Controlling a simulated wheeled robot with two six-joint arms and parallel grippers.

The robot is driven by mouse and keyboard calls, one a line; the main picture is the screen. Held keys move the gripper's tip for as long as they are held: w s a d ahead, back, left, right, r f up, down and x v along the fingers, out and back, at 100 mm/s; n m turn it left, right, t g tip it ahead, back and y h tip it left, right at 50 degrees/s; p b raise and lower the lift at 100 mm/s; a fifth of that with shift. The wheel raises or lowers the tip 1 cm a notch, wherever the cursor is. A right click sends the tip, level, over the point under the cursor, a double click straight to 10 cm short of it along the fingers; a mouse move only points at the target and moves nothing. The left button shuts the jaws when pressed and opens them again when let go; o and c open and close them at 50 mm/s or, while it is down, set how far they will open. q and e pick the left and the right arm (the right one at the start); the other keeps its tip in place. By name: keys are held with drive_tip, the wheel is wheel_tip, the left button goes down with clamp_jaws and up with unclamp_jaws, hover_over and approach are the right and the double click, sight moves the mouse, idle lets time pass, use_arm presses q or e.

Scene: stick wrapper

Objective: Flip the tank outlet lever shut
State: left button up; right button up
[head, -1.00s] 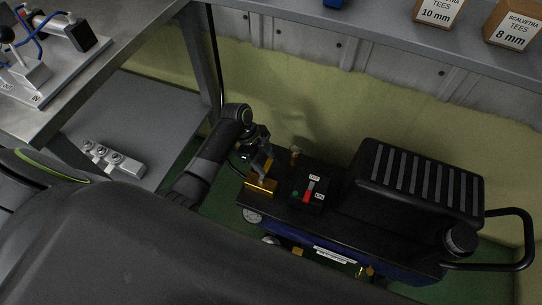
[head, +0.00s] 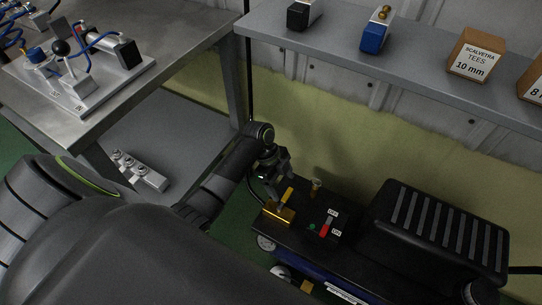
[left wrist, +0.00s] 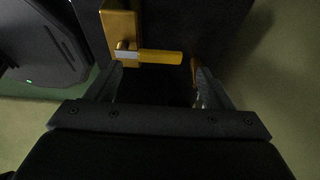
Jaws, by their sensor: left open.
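The tank outlet lever (head: 287,195) is a yellow handle on a gold block (head: 278,212) at the left end of the black tank unit. In the head view the handle sticks up from the block at a slant. In the left wrist view the lever (left wrist: 160,57) runs sideways from its pivot on the block (left wrist: 122,25), across the gap ahead of my fingers. My left gripper (head: 279,184) is open, pointing down beside the lever. In the left wrist view its fingertips (left wrist: 157,72) stand apart near the lever's two ends; contact cannot be told. My right gripper is not in view.
A switch panel (head: 325,226) with a red rocker and a small brass fitting (head: 315,187) stand near the lever. The ribbed black cover (head: 440,230) fills the right of the unit. A grey shelf (head: 420,75) and a metal bench (head: 190,50) lie behind and left.

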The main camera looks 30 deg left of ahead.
use_arm(q)
drive_tip(key=p+v, duration=0.3)
drive_tip(key=v, duration=1.1)
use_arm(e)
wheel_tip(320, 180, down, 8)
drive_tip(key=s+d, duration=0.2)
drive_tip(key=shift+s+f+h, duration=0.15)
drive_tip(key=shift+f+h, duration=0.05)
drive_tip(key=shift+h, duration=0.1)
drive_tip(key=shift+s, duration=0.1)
